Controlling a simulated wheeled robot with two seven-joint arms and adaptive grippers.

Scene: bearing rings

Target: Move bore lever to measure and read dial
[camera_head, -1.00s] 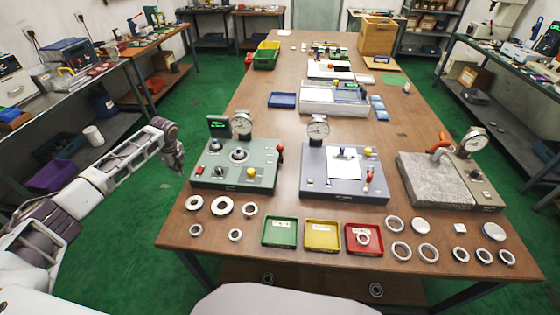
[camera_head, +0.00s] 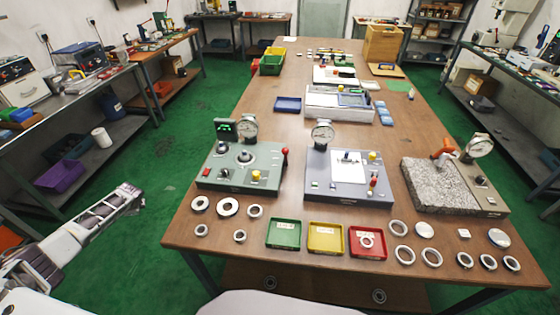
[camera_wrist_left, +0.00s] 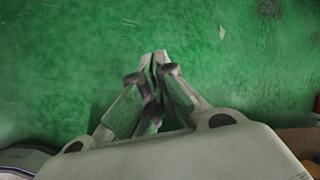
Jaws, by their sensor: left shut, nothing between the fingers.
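A green gauge station (camera_head: 225,180) stands at the left of the table. It has a round dial (camera_head: 248,126), a green-lit display (camera_head: 225,127) and a red-knobbed lever (camera_head: 285,153) at its right edge. A grey gauge station (camera_head: 330,195) beside it has its own dial (camera_head: 322,134) and a red-handled lever (camera_head: 373,183). I cannot tell which lever is the bore lever, and the dial readings are too small to read. My left gripper (camera_wrist_left: 154,58) is shut and empty over the green floor, left of the table and touching nothing. My right gripper is not in view.
Green (camera_head: 284,248), yellow (camera_head: 324,251) and red trays (camera_head: 367,256) line the front; a ring lies in the red one. Loose rings lie on both sides. A granite plate (camera_head: 432,182) with a dial stands at the right. Floor left of the table is clear.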

